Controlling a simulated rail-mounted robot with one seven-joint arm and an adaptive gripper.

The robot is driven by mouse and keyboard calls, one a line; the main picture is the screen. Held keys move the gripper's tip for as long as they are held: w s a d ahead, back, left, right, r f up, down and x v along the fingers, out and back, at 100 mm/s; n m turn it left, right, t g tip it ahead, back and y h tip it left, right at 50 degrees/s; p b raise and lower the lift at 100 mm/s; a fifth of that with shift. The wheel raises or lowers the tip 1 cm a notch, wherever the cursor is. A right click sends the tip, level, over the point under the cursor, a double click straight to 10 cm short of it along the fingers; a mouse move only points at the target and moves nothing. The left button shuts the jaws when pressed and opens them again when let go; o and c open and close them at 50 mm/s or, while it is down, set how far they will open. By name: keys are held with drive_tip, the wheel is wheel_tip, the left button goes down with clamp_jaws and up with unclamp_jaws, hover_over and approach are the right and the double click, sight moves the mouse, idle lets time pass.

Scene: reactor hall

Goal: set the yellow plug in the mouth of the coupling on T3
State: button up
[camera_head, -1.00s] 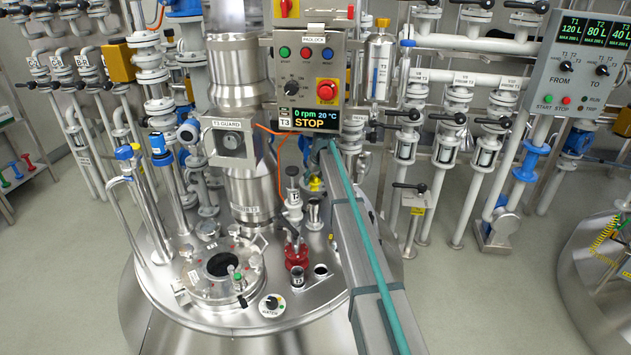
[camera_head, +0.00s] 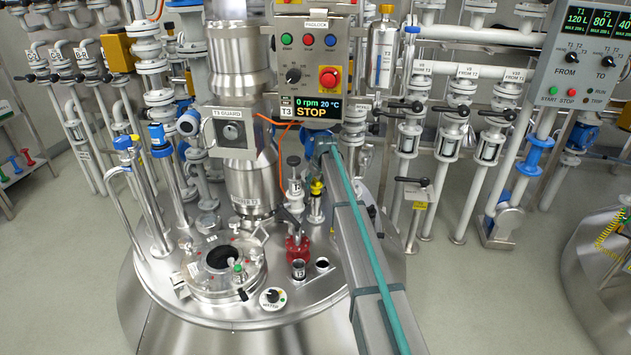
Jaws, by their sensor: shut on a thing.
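The yellow plug (camera_head: 316,187) is small and partly hidden below the end of my arm. It shows right above a short steel coupling (camera_head: 316,213) on the lid of vessel T3 (camera_head: 335,290). Plug and coupling look lined up in this view; I cannot tell whether the plug is inside the mouth or just over it. My gripper (camera_head: 318,176) points down at the plug and is shut on it. The fingers are small, dark and mostly hidden by my arm.
A white-bodied valve (camera_head: 294,188) and a red fitting (camera_head: 297,246) stand left of the coupling. The T3 control box (camera_head: 312,70) hangs behind and above. An orange cable (camera_head: 281,160) runs close by.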

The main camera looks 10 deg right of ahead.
sight(316, 190)
drive_tip(key=shift+f+b, duration=1.15)
drive_tip(key=shift+f, duration=0.65)
drive_tip(key=shift+r+p, duration=0.1)
drive_tip(key=shift+p, duration=0.2)
drive_tip(key=shift+s+f, duration=0.15)
drive_tip(key=shift+f, duration=0.15)
drive_tip(key=o, duration=1.2)
drive_tip(key=shift+f, duration=0.15)
drive_tip(key=shift+r, duration=0.2)
